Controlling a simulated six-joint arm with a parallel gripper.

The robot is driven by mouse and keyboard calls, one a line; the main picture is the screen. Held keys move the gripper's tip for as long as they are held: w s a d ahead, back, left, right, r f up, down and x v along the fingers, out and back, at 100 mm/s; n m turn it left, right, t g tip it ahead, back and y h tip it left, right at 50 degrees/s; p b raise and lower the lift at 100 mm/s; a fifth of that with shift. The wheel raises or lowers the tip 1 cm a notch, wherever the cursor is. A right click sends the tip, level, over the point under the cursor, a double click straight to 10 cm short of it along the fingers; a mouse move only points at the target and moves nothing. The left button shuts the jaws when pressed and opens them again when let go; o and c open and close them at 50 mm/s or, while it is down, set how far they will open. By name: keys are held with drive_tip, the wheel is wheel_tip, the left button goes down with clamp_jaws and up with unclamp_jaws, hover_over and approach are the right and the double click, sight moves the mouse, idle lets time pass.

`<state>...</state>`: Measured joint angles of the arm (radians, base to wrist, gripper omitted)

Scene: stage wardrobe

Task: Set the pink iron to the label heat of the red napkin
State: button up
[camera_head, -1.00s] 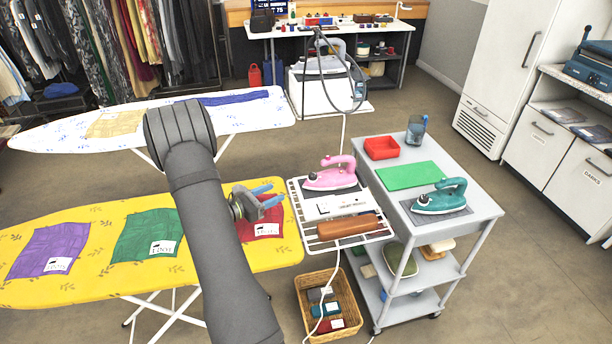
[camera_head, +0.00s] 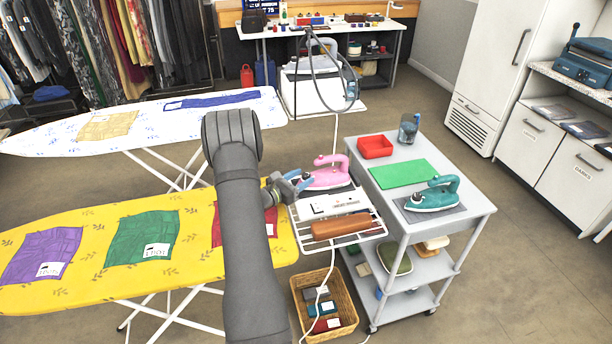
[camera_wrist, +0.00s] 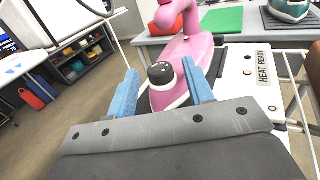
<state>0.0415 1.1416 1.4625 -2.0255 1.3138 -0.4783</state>
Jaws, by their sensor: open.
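The pink iron (camera_head: 328,175) rests on a dark pad on the wire rack at the right end of the yellow ironing board. In the wrist view the pink iron (camera_wrist: 192,50) lies ahead, with its dark dial (camera_wrist: 161,74) between my fingertips.
A white "heat ready" box (camera_wrist: 250,82) and a brown roll (camera_head: 341,226) share the rack (camera_head: 372,232). A basket (camera_head: 345,318) stands below.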

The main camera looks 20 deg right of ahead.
drive_tip(key=shift+x, duration=1.3)
drive_tip(key=c, duration=1)
drive_tip(key=shift+m+g+h, duration=0.3)
drive_tip(key=shift+m+g, duration=0.1)
drive_tip(key=shift+g, duration=0.2)
drive_tip(key=m+g+h, duration=0.1)
drive_tip(key=m+g, duration=0.1)
drive_tip(key=g, duration=0.1)
drive_tip(key=shift+w, duration=0.1)
drive_tip(key=m+g, duration=0.1)
drive_tip(key=g, duration=0.1)
drive_tip(key=m+g, duration=0.2)
drive_tip(key=g, duration=0.1)
drive_tip(key=shift+m+g, duration=0.3)
drive_tip(key=m+g+y, duration=0.1)
drive_tip(key=m+g, duration=0.1)
drive_tip(key=g, duration=0.1)
drive_tip(key=m+g+y, duration=0.1)
drive_tip(key=m+g, duration=0.2)
drive_tip(key=g, duration=0.1)
drive_tip(key=shift+m+g+y, duration=0.3)
drive_tip(key=shift+g, duration=0.3)
